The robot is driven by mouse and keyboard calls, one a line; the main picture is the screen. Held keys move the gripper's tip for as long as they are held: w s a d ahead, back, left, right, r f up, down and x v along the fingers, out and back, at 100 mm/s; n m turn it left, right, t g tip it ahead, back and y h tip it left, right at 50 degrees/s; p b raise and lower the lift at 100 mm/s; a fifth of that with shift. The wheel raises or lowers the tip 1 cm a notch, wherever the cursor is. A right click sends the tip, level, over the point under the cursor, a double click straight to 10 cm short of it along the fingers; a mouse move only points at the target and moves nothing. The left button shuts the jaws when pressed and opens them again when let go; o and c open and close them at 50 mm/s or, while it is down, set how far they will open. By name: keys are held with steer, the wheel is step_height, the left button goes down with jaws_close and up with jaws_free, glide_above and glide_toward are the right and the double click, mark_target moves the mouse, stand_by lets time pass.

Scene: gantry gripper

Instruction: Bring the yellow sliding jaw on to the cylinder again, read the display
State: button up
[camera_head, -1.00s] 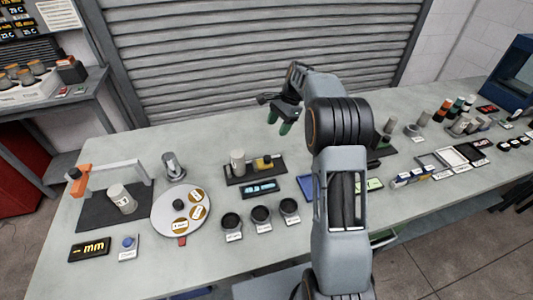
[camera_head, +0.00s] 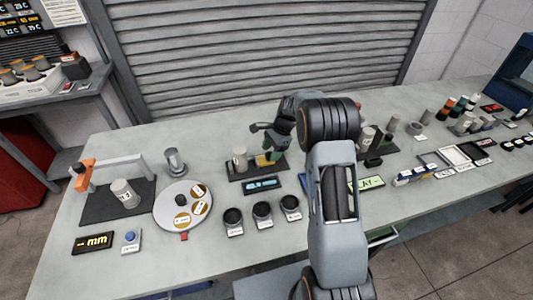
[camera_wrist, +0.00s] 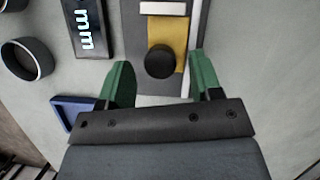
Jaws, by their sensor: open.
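The yellow sliding jaw (camera_head: 263,160) sits on a dark base plate (camera_head: 244,175), right of the grey upright cylinder (camera_head: 240,158). In the head view my gripper partly covers it. In the wrist view the yellow jaw (camera_wrist: 181,36) carries a round black knob (camera_wrist: 160,61). My gripper (camera_head: 273,154) is open above the jaw, with one green finger (camera_wrist: 121,85) on each side of the knob, apart from it. The display (camera_head: 262,184) lies in front of the plate; its lit "mm" shows in the wrist view (camera_wrist: 88,28), but I cannot read a value.
Three dark round cups (camera_head: 262,211) stand in front of the display. A blue tray (camera_wrist: 74,112) lies near the plate. The grey turntable (camera_head: 174,216) is to the left. A white rail (camera_wrist: 193,30) runs beside the jaw.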

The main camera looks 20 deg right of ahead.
steer(key=shift+a+f, duration=0.2)
steer(key=shift+f, duration=0.3)
jaws_close()
stand_by(0.3)
